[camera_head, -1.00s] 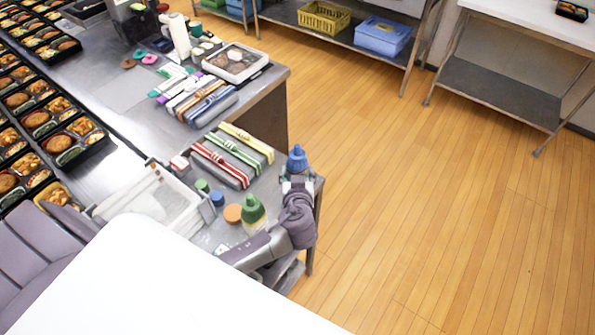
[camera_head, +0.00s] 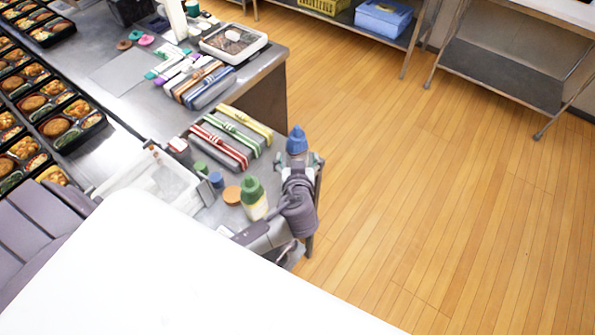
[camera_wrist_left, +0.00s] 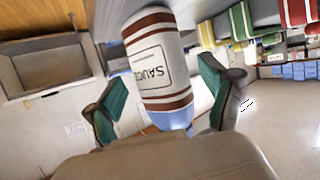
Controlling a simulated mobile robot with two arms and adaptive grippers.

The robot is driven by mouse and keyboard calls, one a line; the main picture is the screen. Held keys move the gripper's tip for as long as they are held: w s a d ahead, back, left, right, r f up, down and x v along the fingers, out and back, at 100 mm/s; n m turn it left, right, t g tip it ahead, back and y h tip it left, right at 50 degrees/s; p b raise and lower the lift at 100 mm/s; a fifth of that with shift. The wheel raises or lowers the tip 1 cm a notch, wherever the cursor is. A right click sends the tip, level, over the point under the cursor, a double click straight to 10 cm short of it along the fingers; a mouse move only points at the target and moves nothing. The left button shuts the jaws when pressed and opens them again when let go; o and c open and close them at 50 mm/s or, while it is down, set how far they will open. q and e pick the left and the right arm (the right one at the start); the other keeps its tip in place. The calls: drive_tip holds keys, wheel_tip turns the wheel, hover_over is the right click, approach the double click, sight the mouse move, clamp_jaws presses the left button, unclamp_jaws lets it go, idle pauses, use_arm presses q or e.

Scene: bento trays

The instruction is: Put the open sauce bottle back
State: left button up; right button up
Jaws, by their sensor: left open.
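A sauce bottle with a blue cap (camera_head: 297,140) stands at the right corner of the metal counter. My left gripper (camera_head: 299,162) is open, with one finger on each side of this bottle. In the left wrist view the bottle (camera_wrist_left: 158,62) shows a white label reading "SAUC" and brown bands. Its blue end points down in that picture. It lies between the open fingers (camera_wrist_left: 166,100), with gaps visible at both sides. A green-capped bottle (camera_head: 254,200) stands just left of the gripper. My right gripper is not in view.
Left of the bottles are an orange round piece (camera_head: 232,195), a blue one (camera_head: 216,180) and a green one (camera_head: 200,168). Banded boxes (camera_head: 220,148) and a whitish bin (camera_head: 125,182) stand close by. The wooden floor (camera_head: 430,190) at the right is clear.

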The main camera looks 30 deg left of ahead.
use_arm(q)
drive_tip(key=b+v, duration=0.1)
drive_tip(key=v, duration=0.9)
drive_tip(key=shift+b, duration=0.4)
